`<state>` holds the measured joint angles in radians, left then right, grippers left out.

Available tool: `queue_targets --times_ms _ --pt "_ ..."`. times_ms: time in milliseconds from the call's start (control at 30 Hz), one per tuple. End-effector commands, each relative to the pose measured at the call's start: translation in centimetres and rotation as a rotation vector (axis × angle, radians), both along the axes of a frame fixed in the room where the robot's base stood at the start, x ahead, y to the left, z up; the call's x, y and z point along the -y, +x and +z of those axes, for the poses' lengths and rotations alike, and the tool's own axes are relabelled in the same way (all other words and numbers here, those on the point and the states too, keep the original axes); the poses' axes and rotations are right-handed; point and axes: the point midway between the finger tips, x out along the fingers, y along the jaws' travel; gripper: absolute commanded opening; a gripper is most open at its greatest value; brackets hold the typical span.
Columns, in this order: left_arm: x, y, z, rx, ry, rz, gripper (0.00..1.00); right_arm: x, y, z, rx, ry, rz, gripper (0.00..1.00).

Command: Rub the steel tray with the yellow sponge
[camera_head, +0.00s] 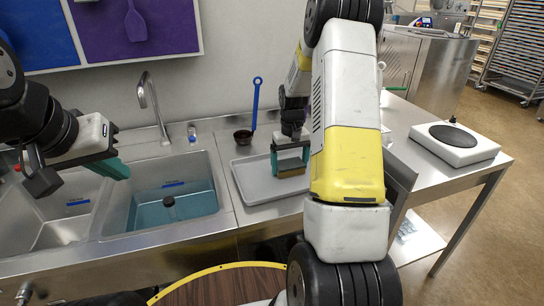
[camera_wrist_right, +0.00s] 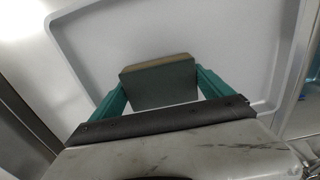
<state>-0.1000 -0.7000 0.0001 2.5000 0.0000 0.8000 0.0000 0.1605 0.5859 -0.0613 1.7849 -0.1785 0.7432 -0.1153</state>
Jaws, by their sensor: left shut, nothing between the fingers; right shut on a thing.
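The grey steel tray (camera_head: 252,190) lies on the metal counter right of the sinks; it fills much of the right wrist view (camera_wrist_right: 95,40). My right gripper (camera_head: 291,166) is over the tray, shut on the sponge (camera_head: 293,172). The sponge shows a tan-yellow edge and a dark green-grey face in the right wrist view (camera_wrist_right: 162,88), between the teal fingers. I cannot tell whether the sponge touches the tray. My right arm hides the tray's right part in the head view. My left gripper (camera_head: 122,170) is shut and empty above the sinks.
A sink with teal water (camera_head: 165,210) and a tall tap (camera_head: 155,110) are left of the tray. A white hotplate-like device (camera_head: 455,148) stands on the right counter.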

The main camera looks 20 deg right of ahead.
Motion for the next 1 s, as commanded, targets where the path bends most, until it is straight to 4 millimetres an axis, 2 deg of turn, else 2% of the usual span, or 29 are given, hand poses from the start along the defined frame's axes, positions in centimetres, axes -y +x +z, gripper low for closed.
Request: queue_targets --times_ms 533,767,1000 --pt "0.0 0.0 0.0 0.000 0.000 0.000 0.00 3.8 0.0 0.0 -0.006 -0.002 -0.002 0.57" --pt "0.0 0.0 0.0 0.000 0.000 0.000 0.00 3.3 0.1 0.2 -0.004 -0.001 0.001 0.57" --pt "0.0 0.0 0.0 0.000 0.000 0.000 0.00 1.3 0.0 0.1 -0.003 -0.001 0.002 0.57"
